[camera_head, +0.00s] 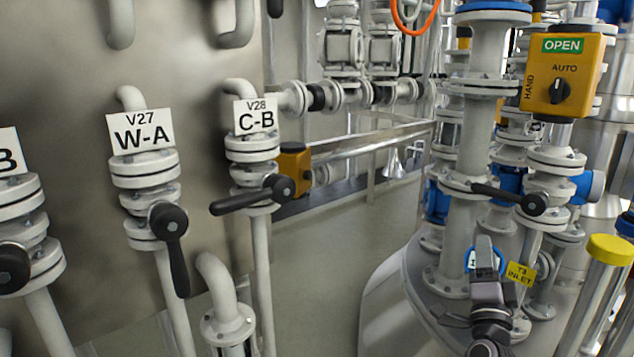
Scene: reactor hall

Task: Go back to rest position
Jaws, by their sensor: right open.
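My right gripper (485,262) shows at the lower right, its arm coming up from the bottom edge. It is open, with nothing seen held in it. It is in front of the pale tank (392,300) and its pipework, below a horizontal black valve handle (502,195). A blue ring with a white label (470,262) shows right beside the fingers; I cannot tell whether they touch. My left gripper is not in view.
Valve V28 C-B (256,115) has its black handle (245,198) roughly level; valve V27 W-A (140,131) has its handle (177,262) pointing down. A yellow OPEN actuator box (562,72) is at upper right. Clear floor (325,260) lies between the two pipe groups.

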